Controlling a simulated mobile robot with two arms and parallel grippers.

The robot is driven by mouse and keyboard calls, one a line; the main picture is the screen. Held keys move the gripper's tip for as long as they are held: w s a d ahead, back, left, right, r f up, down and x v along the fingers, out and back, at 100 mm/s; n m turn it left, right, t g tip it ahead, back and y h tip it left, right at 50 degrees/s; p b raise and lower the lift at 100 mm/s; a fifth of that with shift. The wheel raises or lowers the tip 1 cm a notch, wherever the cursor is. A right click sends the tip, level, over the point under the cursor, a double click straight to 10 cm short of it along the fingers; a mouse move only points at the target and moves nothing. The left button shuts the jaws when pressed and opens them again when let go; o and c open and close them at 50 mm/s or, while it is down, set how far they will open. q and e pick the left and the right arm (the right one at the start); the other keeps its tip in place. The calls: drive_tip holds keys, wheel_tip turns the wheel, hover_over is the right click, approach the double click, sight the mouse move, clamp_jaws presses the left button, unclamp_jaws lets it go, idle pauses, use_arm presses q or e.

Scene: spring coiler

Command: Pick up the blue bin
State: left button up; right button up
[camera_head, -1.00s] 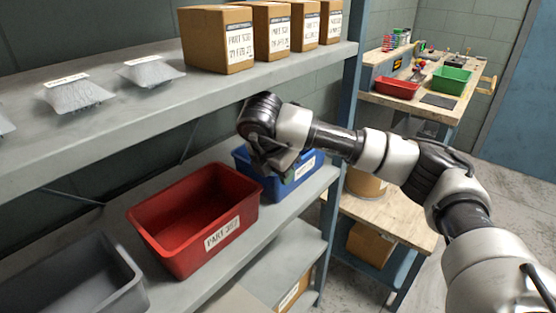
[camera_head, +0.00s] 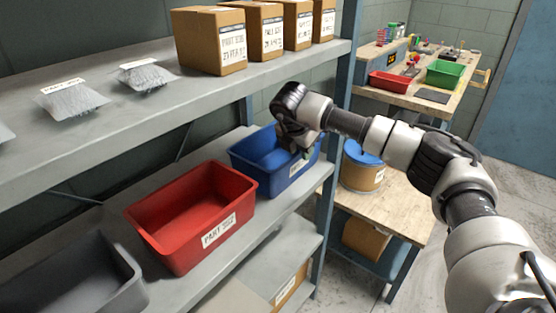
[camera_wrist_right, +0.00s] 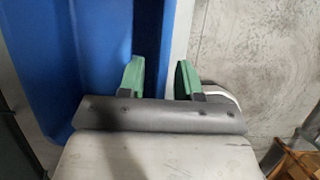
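The blue bin (camera_head: 262,150) stands on the middle shelf, right of the red bin, near the shelf's right end. My right gripper (camera_head: 304,153) is over the bin's right front rim in the head view and hides part of it. In the right wrist view the green fingers of my right gripper (camera_wrist_right: 160,78) are apart. The left finger is over the inside of the blue bin (camera_wrist_right: 95,50), and the right finger is outside its wall. The wall lies between them; contact cannot be told. My left gripper is not in view.
A red bin (camera_head: 190,215) and a grey bin (camera_head: 75,275) stand on the same shelf. The upper shelf (camera_head: 140,110) holds boxes and bags above. A blue shelf post (camera_head: 346,60) stands close behind my right arm. A low table (camera_head: 390,205) with a blue-lidded drum is to the right.

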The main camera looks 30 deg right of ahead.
drive_tip(key=shift+w+d+f, duration=0.1)
drive_tip(key=shift+f, duration=0.2)
drive_tip(key=shift+c, duration=0.3)
clamp_jaws()
drive_tip(key=shift+r, duration=0.1)
